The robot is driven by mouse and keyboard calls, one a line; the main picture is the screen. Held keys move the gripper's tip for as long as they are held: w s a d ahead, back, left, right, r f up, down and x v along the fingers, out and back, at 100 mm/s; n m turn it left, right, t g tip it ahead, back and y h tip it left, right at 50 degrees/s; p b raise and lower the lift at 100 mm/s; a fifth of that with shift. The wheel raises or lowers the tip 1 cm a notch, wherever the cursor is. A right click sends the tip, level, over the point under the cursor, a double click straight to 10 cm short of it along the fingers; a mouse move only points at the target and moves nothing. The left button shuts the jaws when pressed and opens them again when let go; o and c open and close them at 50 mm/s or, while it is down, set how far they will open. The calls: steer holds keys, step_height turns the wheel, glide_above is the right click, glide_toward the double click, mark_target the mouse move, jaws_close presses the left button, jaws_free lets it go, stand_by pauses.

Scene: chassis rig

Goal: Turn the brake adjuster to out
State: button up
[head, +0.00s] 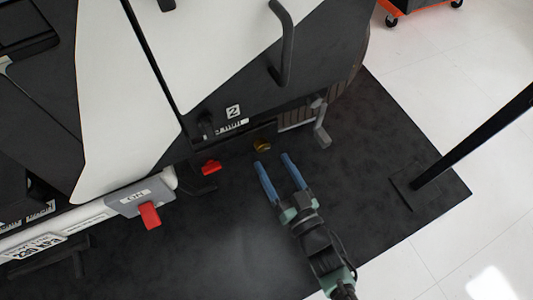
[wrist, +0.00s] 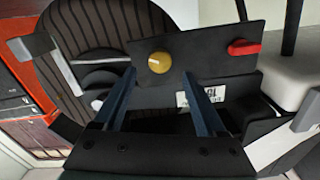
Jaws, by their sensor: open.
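A round yellow knob (head: 261,146), which looks like the brake adjuster, sits on a dark panel low on the chassis. It also shows in the wrist view (wrist: 159,62), with a thin mark on its face. No label for its setting is readable. My gripper (head: 272,160) has two blue fingers, spread apart and empty, pointing at the panel. In the head view the fingertips are just short of the knob. In the wrist view the knob shows between the two fingertips, and I see no contact.
A red knob (head: 211,167) sits on the same panel, left of the yellow one. A grey box with a red lever (head: 150,215) is further left. A grey pedal-like bracket (head: 321,125) stands right of the panel. A black post (head: 470,139) rises at the right.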

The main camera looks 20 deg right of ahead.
mark_target(264, 148)
steer(key=shift+w+a+b, duration=0.1)
steer(key=shift+w+b, duration=0.8)
steer(key=shift+w, duration=1.55)
jaws_close()
